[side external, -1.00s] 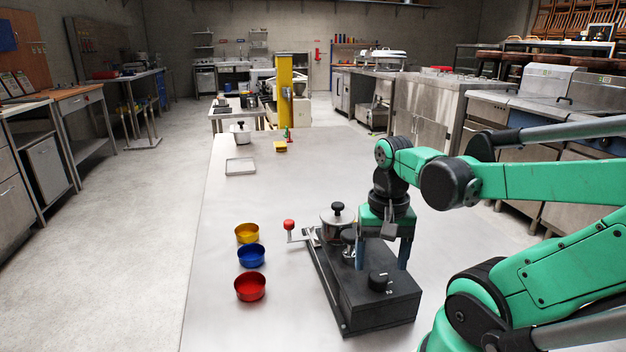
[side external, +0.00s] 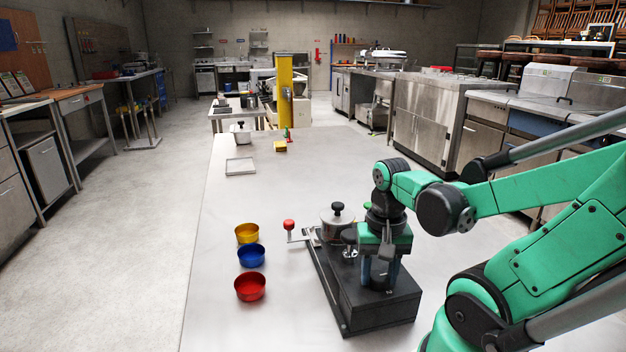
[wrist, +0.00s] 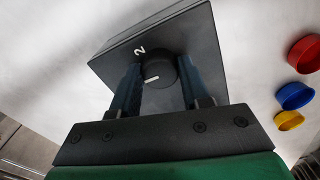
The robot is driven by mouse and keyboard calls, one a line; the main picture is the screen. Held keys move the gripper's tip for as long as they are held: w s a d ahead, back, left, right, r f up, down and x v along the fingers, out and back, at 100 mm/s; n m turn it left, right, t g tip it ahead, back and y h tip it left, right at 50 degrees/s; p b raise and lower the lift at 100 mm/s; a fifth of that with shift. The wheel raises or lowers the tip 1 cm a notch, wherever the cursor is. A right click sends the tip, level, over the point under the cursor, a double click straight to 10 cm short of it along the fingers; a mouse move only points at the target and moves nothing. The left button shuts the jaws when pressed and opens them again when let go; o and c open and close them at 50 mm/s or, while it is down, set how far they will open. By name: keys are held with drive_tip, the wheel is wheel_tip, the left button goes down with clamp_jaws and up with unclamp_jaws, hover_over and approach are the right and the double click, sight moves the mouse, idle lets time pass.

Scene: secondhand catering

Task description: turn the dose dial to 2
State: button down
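The dose dial (wrist: 160,67) is a round black knob on top of a dark box (side external: 350,298). A white "2" (wrist: 139,51) is printed on the box beside it. In the wrist view the dial's white line lies on its lower-left part, off the "2". My gripper (side external: 380,284) points down over the box, with its blue-grey fingers on either side of the dial. In the wrist view the fingers (wrist: 160,80) appear to press against both sides of the dial. In the side view the dial shows only partly between them.
A lidded metal pot (side external: 336,227) and a red-knobbed lever (side external: 289,225) stand at the box's far end. Yellow (side external: 247,233), blue (side external: 251,256) and red (side external: 250,288) bowls sit to its left. A tray (side external: 240,166) lies farther back; the middle of the table is clear.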

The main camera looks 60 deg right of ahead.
sight(379, 275)
drive_tip(key=shift+m, duration=0.3)
drive_tip(key=m, duration=1.1)
drive_tip(key=shift+m, duration=0.3)
idle(0.3)
drive_tip(key=shift+c, duration=2.1)
unclamp_jaws()
drive_tip(key=shift+r, duration=2.8)
